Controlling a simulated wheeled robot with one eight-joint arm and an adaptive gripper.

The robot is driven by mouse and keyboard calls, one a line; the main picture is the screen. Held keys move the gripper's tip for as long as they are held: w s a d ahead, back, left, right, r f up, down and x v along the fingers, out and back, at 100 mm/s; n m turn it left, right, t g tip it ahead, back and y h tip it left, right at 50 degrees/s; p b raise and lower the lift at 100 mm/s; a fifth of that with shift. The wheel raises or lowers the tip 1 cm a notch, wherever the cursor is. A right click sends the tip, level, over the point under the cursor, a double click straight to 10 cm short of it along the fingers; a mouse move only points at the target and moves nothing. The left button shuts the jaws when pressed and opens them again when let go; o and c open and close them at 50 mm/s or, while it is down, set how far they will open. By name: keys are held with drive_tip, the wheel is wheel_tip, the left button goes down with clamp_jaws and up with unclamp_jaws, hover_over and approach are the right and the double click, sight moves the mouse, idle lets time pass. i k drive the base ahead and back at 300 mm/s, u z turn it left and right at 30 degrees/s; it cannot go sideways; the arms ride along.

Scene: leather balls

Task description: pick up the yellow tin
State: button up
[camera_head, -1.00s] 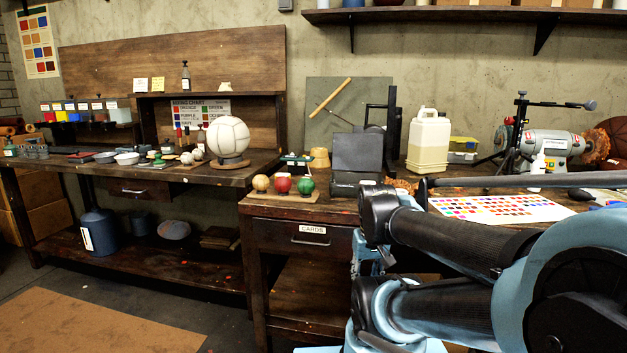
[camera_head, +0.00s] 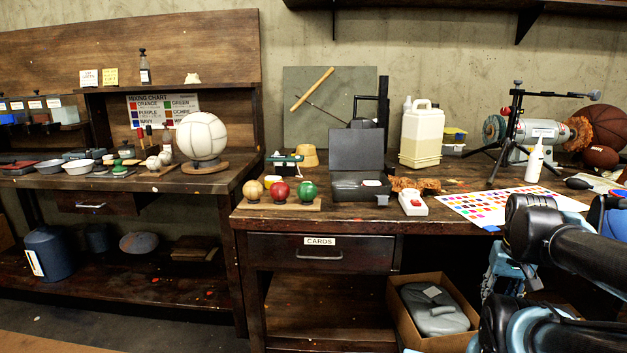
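A small yellow object (camera_head: 455,133) sits on a pale box at the back of the right bench, right of the white jug. It may be the yellow tin, but it is too small to be sure. A tan, hat-shaped thing (camera_head: 308,155) stands farther left on the same bench, behind the balls. My arm's blue and black links fill the lower right corner. My gripper cannot be made out in this view.
On the right bench (camera_head: 330,222) are small balls on a board (camera_head: 280,203), an open dark case (camera_head: 358,168), a white jug (camera_head: 421,137), a red-buttoned box (camera_head: 413,202), a colour chart (camera_head: 505,205) and a tripod (camera_head: 513,125). An open carton (camera_head: 405,318) stands below.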

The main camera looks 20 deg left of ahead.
sight(268, 180)
drive_tip(key=z, duration=0.15)
drive_tip(key=k, duration=1.4)
drive_tip(key=u, duration=1.25)
drive_tip(key=i, duration=1)
drive_tip(key=k, duration=0.25)
